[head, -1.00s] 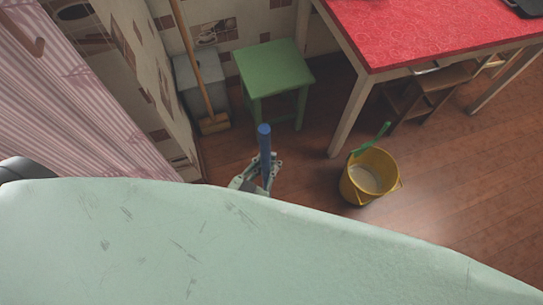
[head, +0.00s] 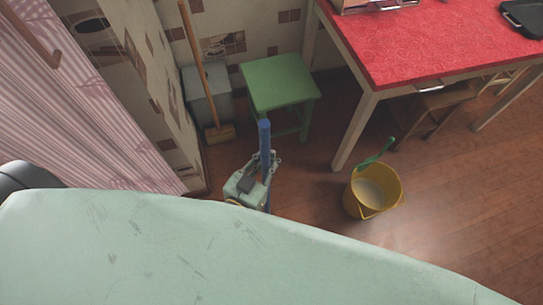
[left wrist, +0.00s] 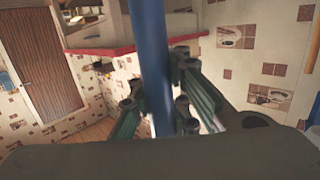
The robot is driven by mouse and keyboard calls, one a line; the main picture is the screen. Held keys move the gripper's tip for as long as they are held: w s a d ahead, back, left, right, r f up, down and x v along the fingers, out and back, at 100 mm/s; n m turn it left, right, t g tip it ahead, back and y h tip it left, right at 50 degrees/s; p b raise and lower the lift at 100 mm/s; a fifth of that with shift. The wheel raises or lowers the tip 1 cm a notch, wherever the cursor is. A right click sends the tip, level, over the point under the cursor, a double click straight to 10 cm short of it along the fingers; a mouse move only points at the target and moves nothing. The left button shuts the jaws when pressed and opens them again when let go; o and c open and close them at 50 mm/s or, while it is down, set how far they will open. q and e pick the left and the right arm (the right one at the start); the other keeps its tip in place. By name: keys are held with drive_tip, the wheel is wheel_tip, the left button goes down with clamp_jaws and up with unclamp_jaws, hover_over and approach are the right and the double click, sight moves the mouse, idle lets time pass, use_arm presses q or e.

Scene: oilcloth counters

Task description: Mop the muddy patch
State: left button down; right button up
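A blue upright pole, apparently the mop's handle (head: 265,140), stands in my left gripper (head: 268,165). The left wrist view shows the blue handle (left wrist: 149,50) running between the fingers of the left gripper (left wrist: 160,105), which are shut around it. The handle's lower end is hidden in the head view, and no mop head shows. No muddy patch is visible on the bare floor in view. My right gripper is not in view.
A yellow bucket (head: 361,201) with a green handle-like piece (head: 375,153) stands on the wooden floor (head: 455,190). A green stool (head: 280,80), a broom (head: 197,65) and a grey bin (head: 211,104) stand by the wall. A red-topped table (head: 420,45) is at the upper right.

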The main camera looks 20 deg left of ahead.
use_arm(q)
drive_tip(key=w+a, duration=0.1)
drive_tip(key=w, duration=0.1)
drive_tip(key=w+a, duration=0.1)
drive_tip(key=shift+w+a+f, duration=0.1)
drive_tip(key=shift+w+a, duration=0.1)
drive_tip(key=shift+w, duration=0.15)
drive_tip(key=shift+w+a, duration=0.65)
drive_tip(key=shift+w, duration=0.25)
drive_tip(key=shift+w+a, duration=0.65)
drive_tip(key=shift+w, duration=0.25)
drive_tip(key=shift+w, duration=0.1)
